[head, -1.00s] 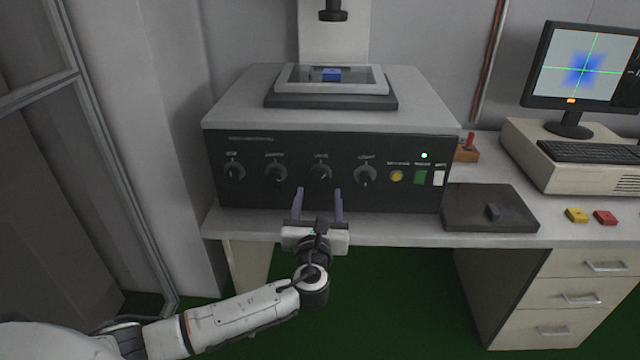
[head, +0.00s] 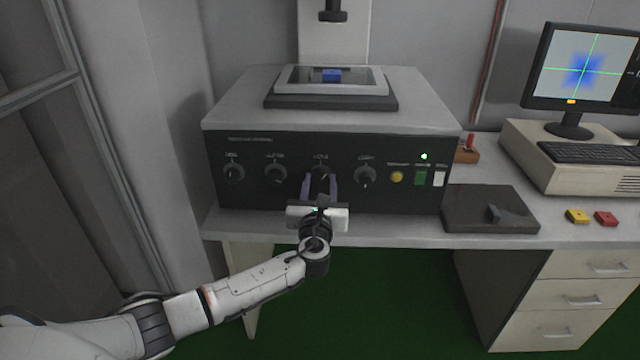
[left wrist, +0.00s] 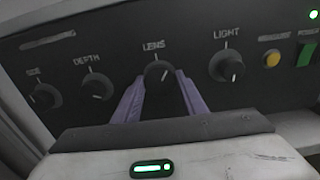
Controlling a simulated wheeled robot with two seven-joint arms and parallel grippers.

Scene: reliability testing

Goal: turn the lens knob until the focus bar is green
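The lens knob (left wrist: 158,72) is a round black knob under the LENS label in the left wrist view. It also shows in the head view (head: 320,170), third in the row on the dark front panel. My left gripper (head: 320,180) has one purple finger on each side of this knob. The gap between the fingertips (left wrist: 160,80) is about as wide as the knob, and they look shut on it. The focus bar (head: 571,101) is small and yellow-orange at the bottom of the monitor screen (head: 590,65). The screen shows a blurred blue cross shape under green lines. My right gripper is not in view.
The depth knob (left wrist: 97,86) and light knob (left wrist: 227,66) flank the lens knob. A yellow button (head: 397,177) and a green switch (head: 421,178) are further right. A blue block (head: 331,75) sits on the stage on top. A dark pad (head: 470,215) lies right of the machine.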

